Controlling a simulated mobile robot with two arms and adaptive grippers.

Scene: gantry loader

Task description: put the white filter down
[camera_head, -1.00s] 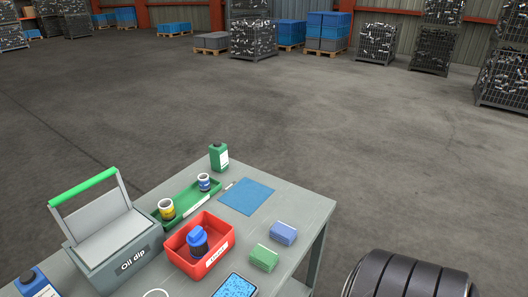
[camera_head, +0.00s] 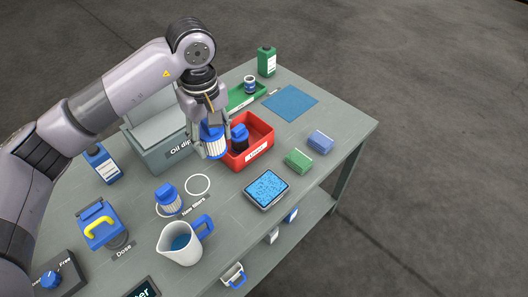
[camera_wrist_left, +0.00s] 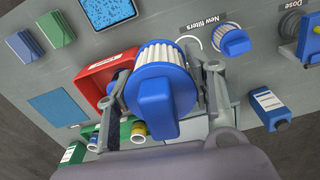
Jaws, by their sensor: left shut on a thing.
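My left gripper (camera_head: 213,154) is shut on the white filter (camera_head: 214,145), which has white pleats and a blue cap. It holds the filter above the table, in front of the red bin's left side in the head view. In the left wrist view the filter (camera_wrist_left: 162,55) sits between the two fingers, its blue cap toward the camera. An empty white ring (camera_head: 197,184) is marked on the table by the "New filters" label (camera_head: 194,206). A second white filter with a blue cap (camera_head: 169,200) stands beside it. My right gripper is not in view.
The red bin (camera_head: 263,151) holds a dark filter with a blue cap (camera_head: 240,137). The grey "Oil dip" box (camera_head: 160,155) stands behind left. A white jug (camera_head: 182,243), a blue-topped tray (camera_head: 266,188) and green and blue blocks stand nearby on the table (camera_head: 335,122).

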